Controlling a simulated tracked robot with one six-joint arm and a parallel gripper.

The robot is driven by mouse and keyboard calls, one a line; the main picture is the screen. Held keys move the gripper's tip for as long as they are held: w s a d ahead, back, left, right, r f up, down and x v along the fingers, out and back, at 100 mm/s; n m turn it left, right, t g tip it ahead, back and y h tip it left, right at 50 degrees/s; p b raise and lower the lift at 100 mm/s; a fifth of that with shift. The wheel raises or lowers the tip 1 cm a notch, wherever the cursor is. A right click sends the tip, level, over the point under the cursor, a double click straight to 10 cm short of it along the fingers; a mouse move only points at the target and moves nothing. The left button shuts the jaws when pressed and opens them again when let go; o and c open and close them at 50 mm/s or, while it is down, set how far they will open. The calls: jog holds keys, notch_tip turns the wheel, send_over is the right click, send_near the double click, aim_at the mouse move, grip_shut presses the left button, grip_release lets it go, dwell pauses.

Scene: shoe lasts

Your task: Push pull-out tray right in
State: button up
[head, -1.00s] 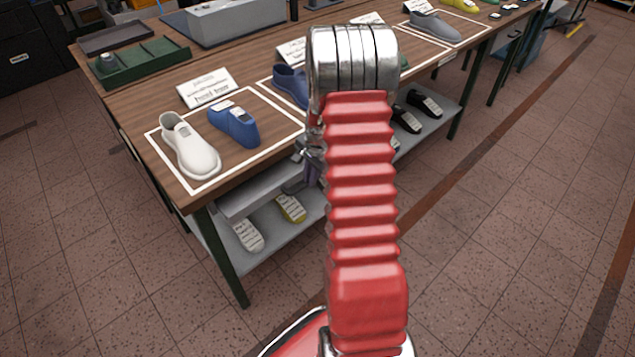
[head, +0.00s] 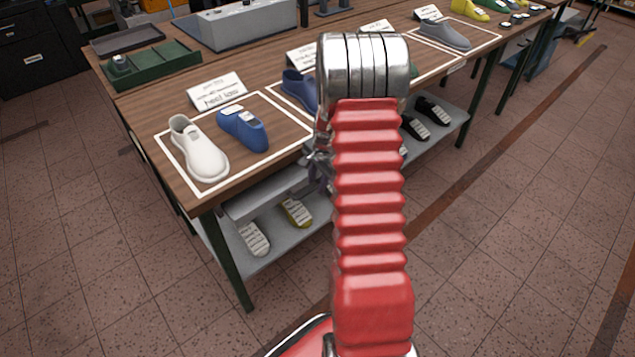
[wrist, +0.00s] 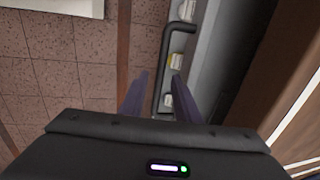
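The pull-out tray (head: 268,192) is a grey drawer under the near end of the wooden workbench, standing out a little below the tabletop. In the wrist view its grey body (wrist: 212,58) runs up the middle right, with a dark bar handle (wrist: 166,62) along its left side. My gripper (head: 319,172) is beside the tray's front at the bench edge, partly hidden by my red arm. In the wrist view my gripper (wrist: 160,76) has its two purple fingers apart, with the handle bar between them in the picture. I cannot tell whether they touch it.
The workbench top (head: 150,110) overhangs close to my gripper, with a white shoe last (head: 198,148) and a blue one (head: 242,128) on it. A lower shelf (head: 270,245) with shoe soles lies below. The tiled floor (head: 520,240) at right is clear.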

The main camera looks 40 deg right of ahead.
notch_tip(320, 180, up, 13)
jog(key=s, duration=0.2)
jog(key=shift+s+r, duration=0.15)
jog(key=shift+s, duration=0.15)
